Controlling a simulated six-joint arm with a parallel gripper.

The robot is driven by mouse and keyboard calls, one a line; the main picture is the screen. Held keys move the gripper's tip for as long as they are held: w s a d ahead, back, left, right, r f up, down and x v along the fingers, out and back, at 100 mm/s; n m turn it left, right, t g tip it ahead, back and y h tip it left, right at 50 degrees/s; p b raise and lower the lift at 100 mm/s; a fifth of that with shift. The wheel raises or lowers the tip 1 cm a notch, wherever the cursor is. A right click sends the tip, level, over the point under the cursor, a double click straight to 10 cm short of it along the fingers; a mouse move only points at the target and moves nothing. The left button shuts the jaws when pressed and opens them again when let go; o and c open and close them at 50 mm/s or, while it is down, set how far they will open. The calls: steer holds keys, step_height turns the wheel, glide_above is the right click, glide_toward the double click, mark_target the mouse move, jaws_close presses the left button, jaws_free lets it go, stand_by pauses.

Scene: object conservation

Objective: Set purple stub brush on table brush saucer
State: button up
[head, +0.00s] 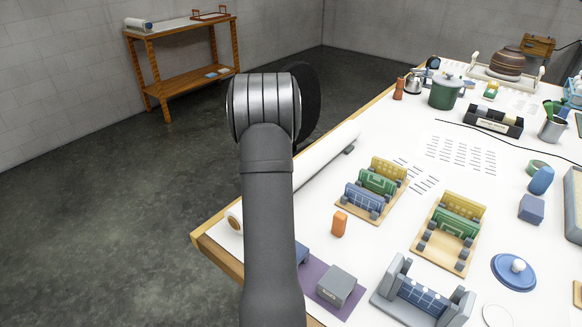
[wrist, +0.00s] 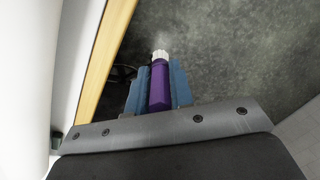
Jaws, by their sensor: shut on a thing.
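The purple stub brush (wrist: 159,88) shows in the wrist view, with a short purple handle and pale bristles pointing away from my wrist. My gripper (wrist: 158,82) is shut on its handle between two blue fingers. The brush appears over the grey floor, beside the table's wooden edge. In the head view my arm hides the gripper and the brush. A white round rim (head: 497,316), cut off at the bottom of the head view, may be the brush saucer; I cannot tell for sure.
The white table (head: 395,225) carries slotted wooden racks (head: 447,235), a grey-and-blue holder (head: 421,296), a blue lid (head: 514,270), an orange block (head: 339,223) and a grey block (head: 335,287) on a purple mat. A white roll (head: 325,158) lies along the left edge. A wooden shelf (head: 187,78) stands behind.

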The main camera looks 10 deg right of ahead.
steer(key=s+d+r, duration=0.8)
steer(key=s+r, duration=0.4)
steer(key=s+d+m, duration=0.3)
steer(key=s+d, duration=0.4)
steer(key=d, duration=0.5)
steer(key=s+d+m, duration=0.2)
steer(key=s+d, duration=0.6)
steer(key=d, duration=0.3)
steer(key=s+d+f+m+h, duration=0.1)
steer(key=s+d+m, duration=0.45)
steer(key=s, duration=0.95)
steer(key=s+d+f+m, duration=0.1)
steer(key=s+d+m, duration=0.1)
steer(key=s+d, duration=0.95)
steer(key=shift+n, duration=0.25)
steer(key=shift+s+a+f, duration=0.6)
steer(key=shift+s+f, duration=0.05)
steer(key=shift+f, duration=0.7)
steer(key=shift+s+a+f, duration=0.6)
steer(key=shift+f, duration=0.8)
steer(key=shift+s+a+f, duration=0.6)
steer(key=shift+s+f, duration=0.05)
steer(key=shift+f, duration=0.7)
steer(key=shift+f, duration=0.15)
steer(key=o, duration=0.9)
steer(key=shift+o, duration=0.2)
